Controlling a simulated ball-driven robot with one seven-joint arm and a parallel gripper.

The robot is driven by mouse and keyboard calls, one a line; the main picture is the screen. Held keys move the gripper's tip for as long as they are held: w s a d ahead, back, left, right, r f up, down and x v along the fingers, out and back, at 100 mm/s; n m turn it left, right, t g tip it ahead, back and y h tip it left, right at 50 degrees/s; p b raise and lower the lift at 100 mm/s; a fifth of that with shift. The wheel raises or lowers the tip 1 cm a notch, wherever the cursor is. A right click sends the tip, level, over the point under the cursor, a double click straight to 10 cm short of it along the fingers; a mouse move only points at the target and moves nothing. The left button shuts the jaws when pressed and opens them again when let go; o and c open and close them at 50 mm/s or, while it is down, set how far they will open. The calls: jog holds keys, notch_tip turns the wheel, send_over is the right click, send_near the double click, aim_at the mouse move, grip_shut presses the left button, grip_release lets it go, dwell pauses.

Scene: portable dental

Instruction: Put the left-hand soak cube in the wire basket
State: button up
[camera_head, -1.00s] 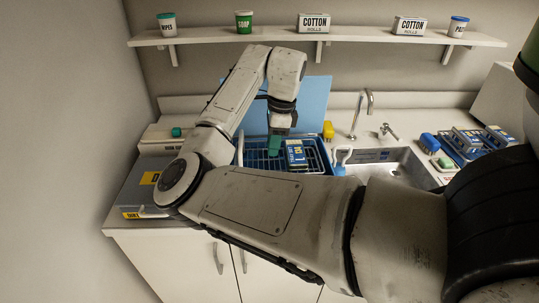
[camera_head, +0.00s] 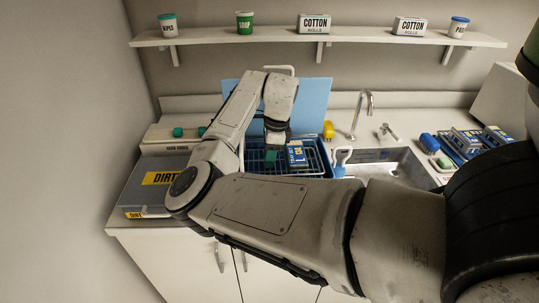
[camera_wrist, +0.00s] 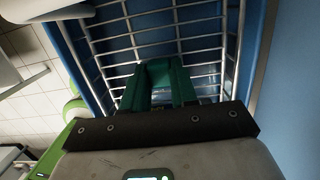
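My gripper (camera_wrist: 160,92) has dark green fingers and is over the wire basket (camera_wrist: 116,45), pointing down into it. A green block, the soak cube (camera_wrist: 159,70), shows between the fingertips, which are closed on its sides. In the head view the teal end of my gripper (camera_head: 270,156) is at the left-middle of the wire basket (camera_head: 252,167). Two other teal cubes (camera_head: 178,132) (camera_head: 201,131) are on the white holder (camera_head: 165,148) at the left. The bare left part of that holder shows no cube.
A blue and white box (camera_head: 297,153) stands in the basket, right of my gripper. A blue panel (camera_head: 312,100) rises behind. A grey box with a yellow label (camera_head: 160,178) is at left. The sink (camera_head: 400,165) and faucet (camera_head: 362,110) are at right.

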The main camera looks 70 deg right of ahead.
aim_at(275, 164)
jog(key=o, duration=0.5)
jog(key=shift+c, duration=0.2)
jog(key=shift+r, duration=0.1)
notch_tip(275, 164, up, 12)
jog(key=s+b, duration=0.1)
jog(key=shift+s+d, duration=0.3)
jog(key=shift+d, duration=0.1)
